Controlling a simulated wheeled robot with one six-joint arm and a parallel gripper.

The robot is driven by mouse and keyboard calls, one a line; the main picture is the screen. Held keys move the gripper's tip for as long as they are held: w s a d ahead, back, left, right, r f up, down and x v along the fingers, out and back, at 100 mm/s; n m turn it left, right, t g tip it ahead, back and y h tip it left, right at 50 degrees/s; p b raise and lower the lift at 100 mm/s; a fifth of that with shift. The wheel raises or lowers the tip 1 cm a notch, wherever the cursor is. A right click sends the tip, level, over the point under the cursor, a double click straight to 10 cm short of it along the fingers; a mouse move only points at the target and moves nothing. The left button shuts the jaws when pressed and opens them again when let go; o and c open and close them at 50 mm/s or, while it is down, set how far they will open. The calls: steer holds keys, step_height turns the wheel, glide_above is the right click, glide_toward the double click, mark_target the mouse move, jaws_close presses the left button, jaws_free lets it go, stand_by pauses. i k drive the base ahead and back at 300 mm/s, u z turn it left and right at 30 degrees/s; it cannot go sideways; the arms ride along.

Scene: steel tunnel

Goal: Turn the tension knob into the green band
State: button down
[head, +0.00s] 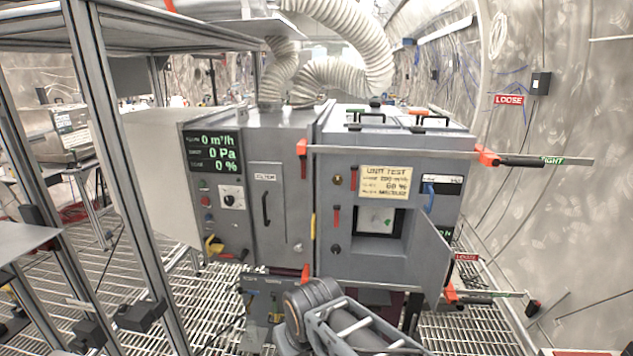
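No part is readably labelled as the tension knob. An upper orange clamp (487,156) with a black handle (521,161) sits on a long metal bar across the grey cabinet's top; a green TIGHT tag (553,161) is at the bar's right, and a red LOOSE tag (508,99) is above. A lower orange clamp (451,293) has a LOOSE tag (466,257) above it and a black knob (532,308) to its right. I cannot make out a separate green band. My arm shows at the bottom centre, but my gripper's fingertips are not visible.
The grey cabinet (345,270) has a square opening and an open flap (433,262) at right. A display panel (212,150) with a dial (229,200) is left. A metal rack post (118,165) stands at left. Grating floor is open at lower right, beside the tunnel wall.

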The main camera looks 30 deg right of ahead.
mark_target(377, 223)
steer(key=z, duration=0.25)
steer(key=k, duration=0.25)
steer(key=u, duration=0.4)
steer(key=i, duration=1.15)
steer(key=z, duration=0.6)
